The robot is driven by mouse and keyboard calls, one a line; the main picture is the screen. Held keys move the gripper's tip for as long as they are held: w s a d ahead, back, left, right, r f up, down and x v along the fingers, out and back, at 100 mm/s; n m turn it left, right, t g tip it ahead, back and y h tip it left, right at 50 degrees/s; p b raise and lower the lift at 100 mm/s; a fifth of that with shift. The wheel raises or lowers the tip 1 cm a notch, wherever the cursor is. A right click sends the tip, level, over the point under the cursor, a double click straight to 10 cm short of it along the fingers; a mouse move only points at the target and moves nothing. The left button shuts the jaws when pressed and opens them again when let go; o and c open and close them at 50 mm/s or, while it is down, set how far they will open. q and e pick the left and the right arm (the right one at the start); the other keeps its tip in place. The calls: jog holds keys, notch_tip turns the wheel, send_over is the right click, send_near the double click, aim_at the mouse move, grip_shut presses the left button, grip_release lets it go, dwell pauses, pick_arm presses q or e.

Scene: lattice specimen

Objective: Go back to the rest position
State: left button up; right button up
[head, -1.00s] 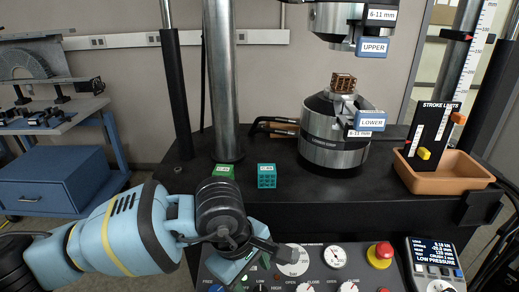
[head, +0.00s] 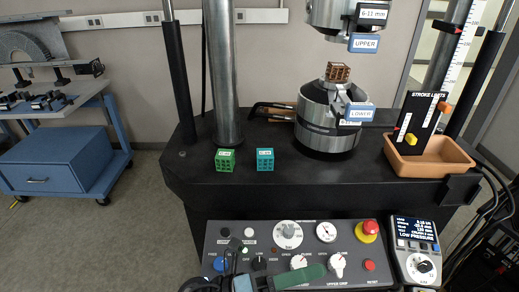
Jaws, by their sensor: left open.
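My left gripper (head: 268,277) is at the bottom edge, low in front of the control panel (head: 212,240). It is open with nothing seen in it, and the frame edge cuts off much of it. My right gripper is not in view. A brown lattice cube (head: 338,72) sits on the lower platen of the test machine (head: 328,142), below the upper grip (head: 345,14) and apart from it. A green lattice cube (head: 225,160) and a teal lattice cube (head: 265,160) stand side by side on the black machine table (head: 290,187).
A terracotta tray (head: 452,160) is at the table's right, by the stroke limits board (head: 416,122). A handheld display unit (head: 415,240) stands right of the panel. A steel column (head: 220,75) rises behind the cubes. A blue cart (head: 62,165) is at far left, with clear floor between.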

pick_arm(q)
jog(key=w+a+f+n+t+y+p, duration=0.1)
jog(key=a+f+n+t+y, duration=0.55)
jog(key=n, duration=0.65)
jog(key=a+f+n+t+y+p, duration=0.2)
jog(key=a+f+n+t+y, duration=0.5)
jog(key=n, duration=0.6)
jog(key=s+a+f+n+g+y+p, duration=0.1)
jog(key=s+a+f+n+g+y, duration=0.2)
jog(key=s+a+f+n, duration=0.2)
jog(key=s+a+f+n+g+y, duration=0.3)
jog(key=s+a+f+n, duration=0.3)
jog(key=s, duration=0.8)
jog(key=a+f+g, duration=0.1)
jog(key=a+f, duration=0.2)
jog(key=f, duration=0.1)
jog(key=shift+s+a+f+n+p, duration=0.2)
jog(key=shift+s+f+n+p, duration=0.05)
jog(key=shift+s+n+p, duration=0.1)
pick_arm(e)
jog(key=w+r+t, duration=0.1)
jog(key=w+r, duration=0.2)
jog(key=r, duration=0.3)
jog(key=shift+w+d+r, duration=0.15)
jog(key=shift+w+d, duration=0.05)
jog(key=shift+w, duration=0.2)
